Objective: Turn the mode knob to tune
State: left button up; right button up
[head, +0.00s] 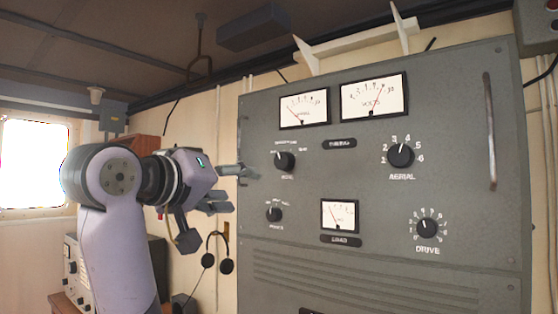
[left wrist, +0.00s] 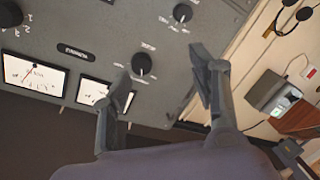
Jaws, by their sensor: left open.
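The mode knob (head: 285,161) looks like the black upper-left dial on the grey radio panel, but its small lettering is hard to read. Its white mark seems to point up and left; I cannot tell the setting. It also shows in the left wrist view (left wrist: 141,65), seen between the finger directions. My left gripper (head: 226,190) is open and empty, left of the knob and apart from it. Its two fingers also show in the left wrist view (left wrist: 160,66). My right gripper is not in view.
A smaller knob (head: 274,215) sits just below. The aerial knob (head: 401,155), drive knob (head: 427,229) and load meter (head: 339,214) are farther right. Two meters (head: 303,109) (head: 374,96) sit above. A handle (head: 490,131) stands out at the right; a headset (head: 217,252) hangs left of the panel.

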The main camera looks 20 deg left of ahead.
pick_arm(q)
jog(key=s+r, duration=0.4)
jog(key=r, duration=0.1)
jog(key=p, duration=0.9)
send_near(282, 162)
jog(key=shift+t+h, duration=0.3)
jog(key=shift+t, duration=0.1)
jog(key=x, duration=0.7)
jog(key=shift+w+f, duration=0.25)
jog(key=shift+w, duration=0.1)
jog(key=shift+w+f, duration=0.15)
jog(key=shift+w, duration=0.3)
jog(key=shift+c, duration=0.6)
jog(key=shift+d, duration=0.1)
jog(key=c, duration=1)
jog(key=shift+c, duration=0.2)
